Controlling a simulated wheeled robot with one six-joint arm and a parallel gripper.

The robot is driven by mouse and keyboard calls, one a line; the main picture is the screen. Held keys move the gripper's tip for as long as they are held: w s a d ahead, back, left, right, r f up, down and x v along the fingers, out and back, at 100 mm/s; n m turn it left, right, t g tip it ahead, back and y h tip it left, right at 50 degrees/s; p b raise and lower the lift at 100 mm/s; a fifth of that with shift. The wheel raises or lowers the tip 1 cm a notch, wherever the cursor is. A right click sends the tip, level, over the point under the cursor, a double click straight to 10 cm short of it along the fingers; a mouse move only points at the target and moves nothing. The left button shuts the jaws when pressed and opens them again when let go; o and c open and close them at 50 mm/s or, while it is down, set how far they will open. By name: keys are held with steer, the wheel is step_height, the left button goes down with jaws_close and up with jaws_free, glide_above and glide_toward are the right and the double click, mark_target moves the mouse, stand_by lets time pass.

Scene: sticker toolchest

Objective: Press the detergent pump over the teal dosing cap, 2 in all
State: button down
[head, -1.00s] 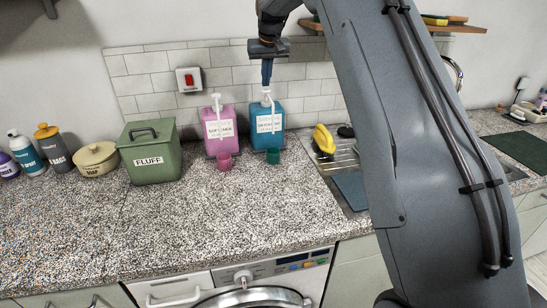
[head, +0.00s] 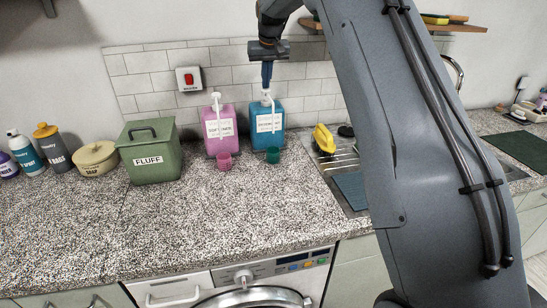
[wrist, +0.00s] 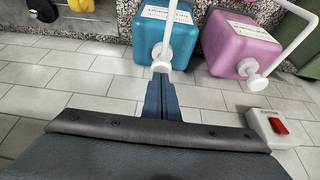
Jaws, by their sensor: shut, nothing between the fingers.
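The teal detergent bottle (head: 268,138) with a white pump (head: 266,93) stands on the counter by the tiled wall. The small teal dosing cap (head: 272,155) sits in front of it, under the side of the spout. My gripper (head: 267,86) is shut and empty, pointing down with its fingertips at the pump's top. In the wrist view the blue-grey fingers (wrist: 161,80) meet the white pump top (wrist: 161,66); I cannot tell how far it is pressed. The teal bottle (wrist: 150,38) shows there too; the dosing cap is not clear there.
A pink softener bottle (head: 212,140) with a similar pump and pink cap (head: 224,161) stands close on the left. A green FLUFF box (head: 150,155) is farther left. A drainer with a yellow item (head: 324,138) lies right. The front counter is clear.

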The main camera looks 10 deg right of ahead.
steer(key=shift+f+b, duration=0.3)
steer(key=shift+f, duration=0.6)
steer(key=shift+s+r, duration=0.1)
steer(key=shift+r+p, duration=0.6)
steer(key=shift+r, duration=0.5)
steer(key=shift+f, duration=0.15)
steer(key=shift+f+b, duration=0.5)
steer(key=shift+f, duration=0.55)
steer(key=shift+r, duration=0.15)
steer(key=shift+r+p, duration=0.55)
steer(key=shift+r, duration=0.5)
steer(key=shift+r, duration=0.15)
